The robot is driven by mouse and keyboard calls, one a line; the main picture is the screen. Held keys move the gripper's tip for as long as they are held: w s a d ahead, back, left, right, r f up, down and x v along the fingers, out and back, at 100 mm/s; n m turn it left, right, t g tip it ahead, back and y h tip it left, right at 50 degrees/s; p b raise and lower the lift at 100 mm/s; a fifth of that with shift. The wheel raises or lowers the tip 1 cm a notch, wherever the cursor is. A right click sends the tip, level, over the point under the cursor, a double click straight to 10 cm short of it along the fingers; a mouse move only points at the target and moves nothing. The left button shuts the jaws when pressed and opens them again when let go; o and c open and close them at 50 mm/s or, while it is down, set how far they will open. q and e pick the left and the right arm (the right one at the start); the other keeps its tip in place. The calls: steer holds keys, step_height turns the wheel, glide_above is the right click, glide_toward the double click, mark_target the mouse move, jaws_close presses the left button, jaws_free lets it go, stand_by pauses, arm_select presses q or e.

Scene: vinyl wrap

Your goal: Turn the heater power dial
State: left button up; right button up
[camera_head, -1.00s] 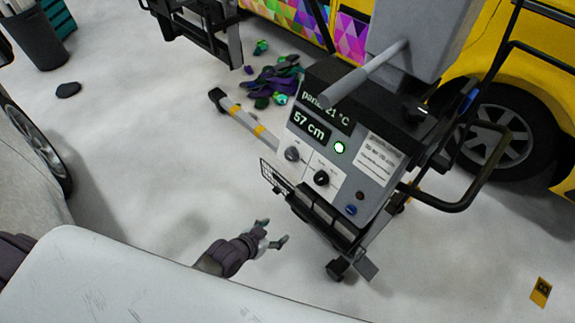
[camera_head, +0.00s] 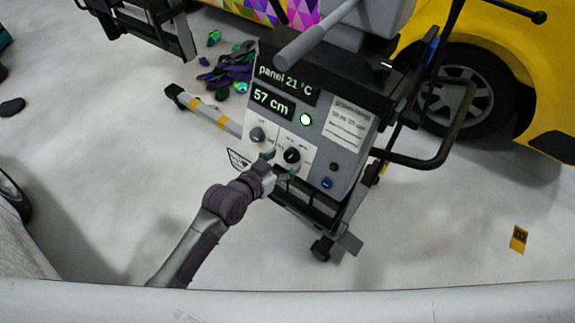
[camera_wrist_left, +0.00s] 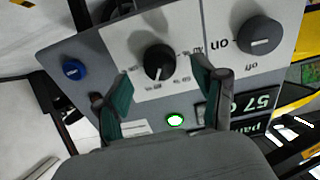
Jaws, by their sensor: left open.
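The heater control panel (camera_head: 325,165) faces me, with displays reading "panel 21 °C" and "57 cm". The black power dial (camera_head: 291,155) sits at its lower middle. In the left wrist view the dial (camera_wrist_left: 160,62) has percent marks around it. My left gripper (camera_head: 279,167) is open at the panel, just below and left of this dial in the head view. In the left wrist view its green-padded fingers (camera_wrist_left: 160,88) stand on either side of the dial, with gaps to it. Whether the tips touch the panel I cannot tell. My right gripper is not in view.
A grey on/off dial (camera_head: 257,134) sits left of the power dial. A lit green button (camera_head: 306,119) and a blue button (camera_head: 327,183) are close by. A side handle (camera_head: 440,155) sticks out right. Crumpled vinyl scraps (camera_head: 228,68) lie behind the heater.

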mark_target(291, 156)
arm_select(q)
steer(key=shift+b+x, duration=0.7)
steer(key=shift+x, duration=0.7)
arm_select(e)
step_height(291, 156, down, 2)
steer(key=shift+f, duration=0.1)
arm_select(q)
steer(key=c, duration=1.2)
steer(key=shift+o, duration=0.2)
steer(key=shift+r+n+p, duration=0.2)
steer(key=shift+n+p, duration=0.85)
steer(key=shift+n, duration=0.05)
steer(key=n+p, duration=0.1)
steer(key=n, duration=0.1)
steer(key=shift+n+p, duration=0.3)
steer(key=shift+p, duration=0.05)
steer(key=n+p, duration=0.1)
steer(key=n, duration=0.2)
steer(key=shift+p, duration=0.3)
steer(key=shift+f+n+p, duration=0.15)
steer(key=shift+n+p, duration=0.4)
steer(key=shift+n, duration=1.45)
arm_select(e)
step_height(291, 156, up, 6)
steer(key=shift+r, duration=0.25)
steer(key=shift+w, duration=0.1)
